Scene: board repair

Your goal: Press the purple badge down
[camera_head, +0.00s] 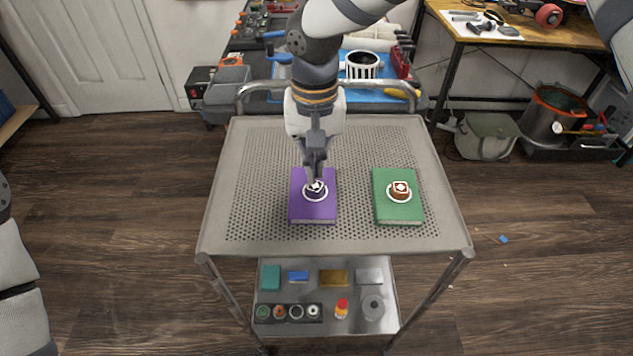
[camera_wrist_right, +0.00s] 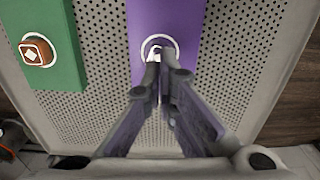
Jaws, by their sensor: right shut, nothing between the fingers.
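A purple block (camera_head: 313,213) lies on the perforated top of a metal cart and carries a round badge with a white ring (camera_head: 316,196). A green block (camera_head: 398,211) lies to its right with a brown badge (camera_head: 400,190) in a white ring. My right gripper (camera_head: 315,181) is shut and empty, pointing down at the purple block's badge. In the right wrist view the fingertips (camera_wrist_right: 162,58) meet over the ring and hide most of the badge. I cannot tell whether they touch it. My left gripper is not in view.
The cart top (camera_head: 255,170) is clear around both blocks. The lower shelf (camera_head: 327,266) holds several small items. A cluttered workbench (camera_head: 265,35) stands behind the cart, and a wooden table (camera_head: 560,38) is at the back right.

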